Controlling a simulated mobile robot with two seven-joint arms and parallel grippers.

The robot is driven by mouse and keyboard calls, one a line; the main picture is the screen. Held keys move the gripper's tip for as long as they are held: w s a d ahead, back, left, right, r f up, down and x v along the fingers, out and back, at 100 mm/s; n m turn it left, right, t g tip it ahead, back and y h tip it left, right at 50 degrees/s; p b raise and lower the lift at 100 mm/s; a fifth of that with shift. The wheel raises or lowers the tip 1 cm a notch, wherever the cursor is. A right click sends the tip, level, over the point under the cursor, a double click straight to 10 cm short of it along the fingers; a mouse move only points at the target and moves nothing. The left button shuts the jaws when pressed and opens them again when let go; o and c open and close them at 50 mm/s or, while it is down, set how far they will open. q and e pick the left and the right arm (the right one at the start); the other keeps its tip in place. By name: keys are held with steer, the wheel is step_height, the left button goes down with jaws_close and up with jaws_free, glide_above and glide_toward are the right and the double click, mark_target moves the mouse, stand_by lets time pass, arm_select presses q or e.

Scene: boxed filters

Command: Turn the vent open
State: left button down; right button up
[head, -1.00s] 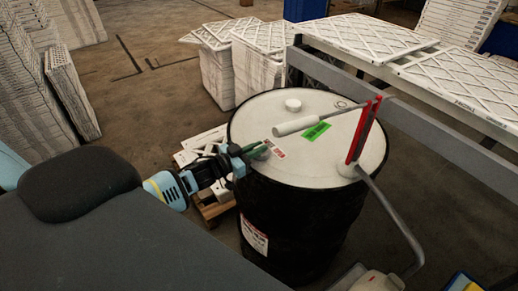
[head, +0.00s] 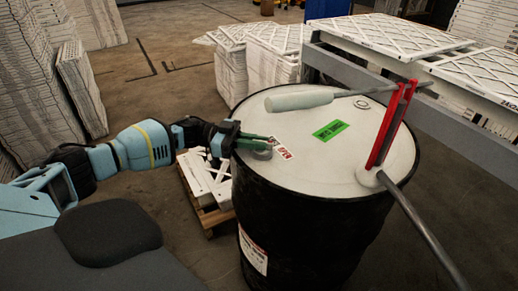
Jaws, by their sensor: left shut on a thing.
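A black drum (head: 310,235) with a white lid stands in the middle of the head view. The vent (head: 262,154), a small grey round fitting, sits at the lid's left edge, partly covered by my gripper. My left gripper (head: 255,143) comes in from the left, its green fingers low over the lid and shut on the vent. How far the vent is turned cannot be told. My right gripper is not in view.
A hand pump with a red bracket (head: 390,125) and a pale handle (head: 298,101) rises from the drum's right side. Stacked white filters (head: 278,55) stand behind, and a pallet (head: 212,212) lies left of the drum. A grey rail (head: 450,130) runs at right.

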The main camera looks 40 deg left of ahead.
arm_select(q)
steer(key=shift+r+m+g+b, duration=0.1)
steer(key=shift+m+g+b, duration=0.2)
steer(key=shift+g+b, duration=0.1)
steer(key=c, duration=1.5)
jaws_free()
steer(key=shift+w+d, duration=0.1)
steer(key=shift+d, duration=0.05)
